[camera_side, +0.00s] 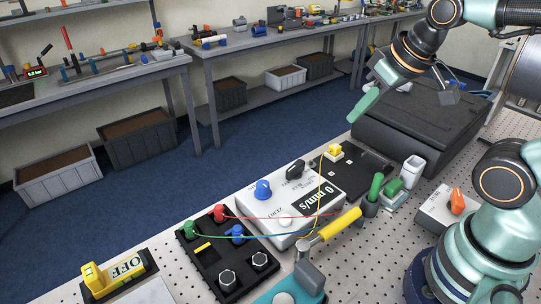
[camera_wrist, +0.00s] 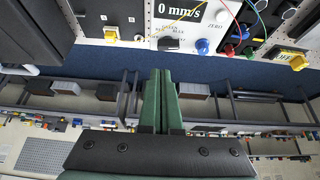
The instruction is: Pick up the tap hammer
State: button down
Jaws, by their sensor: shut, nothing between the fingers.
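The tap hammer (camera_side: 340,223) has a yellow handle and a grey metal head end. In the side view it lies at a slant near the front middle of the perforated table, its head end by a grey block. I cannot tell exactly what it rests on. I do not make it out in the wrist view. My gripper (camera_side: 359,112) is high above the table, beyond the hammer and up to its right, well apart from it. Its green fingers are pressed together and empty, as the wrist view (camera_wrist: 160,76) also shows.
A white meter box (camera_side: 330,178) with knobs and a black terminal board (camera_side: 205,262) with wires stand left of the hammer. A large black case (camera_side: 400,125) stands behind, below my gripper.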

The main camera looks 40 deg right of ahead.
dwell(0.4)
jog(key=c, duration=0.8)
grip_release()
jog(key=shift+o, duration=0.2)
jog(key=n+g, duration=0.6)
jog(key=n, duration=1.3)
send_near(304, 244)
jog(key=shift+s+a, duration=0.25)
jog(key=shift+a, duration=0.2)
notch_tip(304, 244, down, 6)
jog(key=shift+f, duration=0.2)
jog(key=shift+w+d+f, duration=0.1)
jog(key=shift+d+f, duration=0.1)
jog(key=shift+f, duration=1.15)
jog(key=shift+d+f, duration=0.2)
jog(key=shift+f, duration=1.15)
